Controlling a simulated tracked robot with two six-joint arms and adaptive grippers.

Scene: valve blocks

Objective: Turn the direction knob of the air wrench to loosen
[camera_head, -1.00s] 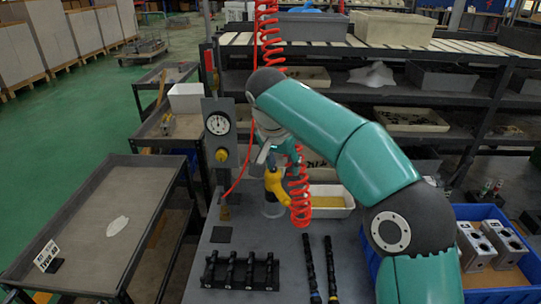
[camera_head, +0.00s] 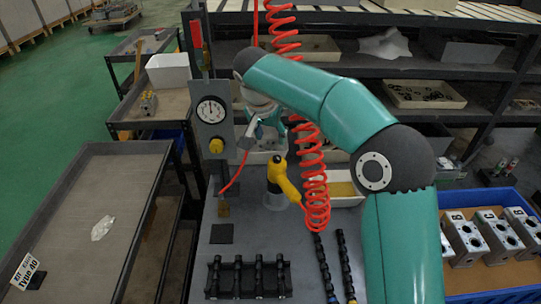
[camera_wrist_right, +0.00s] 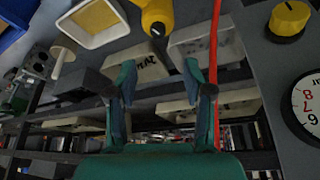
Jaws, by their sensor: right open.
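The yellow air wrench (camera_head: 282,180) stands nose down in a round holder on the grey bench. Its yellow body also shows at the top of the right wrist view (camera_wrist_right: 157,14), with a small dark spot on its end. Which part of it is the direction knob I cannot tell. My right gripper (camera_head: 262,128) is above and behind the wrench, apart from it. In the right wrist view its two teal fingers (camera_wrist_right: 160,75) are spread with nothing between them. My left gripper is out of view.
A red coiled hose (camera_head: 314,180) hangs right beside the wrench. A gauge panel (camera_head: 211,109) with a yellow knob (camera_head: 216,146) stands to the left. A rack of black valve parts (camera_head: 247,278) is at the front. A blue crate (camera_head: 510,297) holds metal blocks at right.

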